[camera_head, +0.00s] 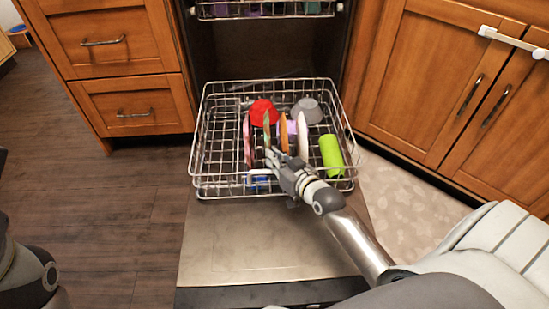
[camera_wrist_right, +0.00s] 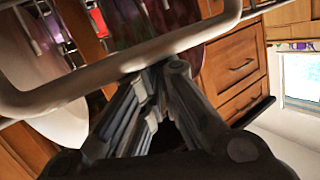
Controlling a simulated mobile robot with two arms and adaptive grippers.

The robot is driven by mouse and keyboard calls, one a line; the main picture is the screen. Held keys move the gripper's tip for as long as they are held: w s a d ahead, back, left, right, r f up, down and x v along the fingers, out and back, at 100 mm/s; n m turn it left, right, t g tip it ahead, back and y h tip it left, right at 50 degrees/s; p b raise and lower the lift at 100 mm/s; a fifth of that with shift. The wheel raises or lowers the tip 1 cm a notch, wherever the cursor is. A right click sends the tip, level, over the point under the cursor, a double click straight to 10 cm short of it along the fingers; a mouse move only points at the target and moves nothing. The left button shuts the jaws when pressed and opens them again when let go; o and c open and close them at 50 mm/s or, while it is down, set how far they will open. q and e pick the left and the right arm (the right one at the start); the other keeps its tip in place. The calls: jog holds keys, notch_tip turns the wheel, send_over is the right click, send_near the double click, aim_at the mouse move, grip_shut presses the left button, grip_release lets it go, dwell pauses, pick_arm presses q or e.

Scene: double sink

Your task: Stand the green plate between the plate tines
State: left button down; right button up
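The green plate (camera_head: 267,128) stands nearly upright, seen edge-on as a thin green line, in the lower dishwasher rack (camera_head: 200,150), left of an orange plate (camera_head: 284,138). My right gripper (camera_head: 272,156) is at the rack's front part, just below and in front of the green plate's near edge. In the right wrist view its fingers (camera_wrist_right: 158,72) come together by a pale rack wire, and no green shows between them. Whether the fingertips touch the plate is hidden. My left arm shows at the lower left, its gripper out of view.
The rack also holds a red bowl (camera_head: 263,111), a grey bowl (camera_head: 308,110), a pink plate (camera_head: 247,140), a pale plate (camera_head: 302,136) and a lime green cup (camera_head: 331,155). The open dishwasher door (camera_head: 250,245) lies below. Wooden cabinets flank both sides.

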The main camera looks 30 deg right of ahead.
jog(key=o, duration=0.5)
jog(key=shift+s+a+f, duration=0.15)
jog(key=shift+s+f, duration=0.1)
jog(key=shift+f, duration=0.5)
jog(key=shift+c, duration=0.2)
jog(key=shift+f, duration=0.1)
jog(key=r+v, duration=0.1)
jog(key=v, duration=1.1)
jog(key=shift+w+r, duration=0.25)
jog(key=shift+r, duration=0.1)
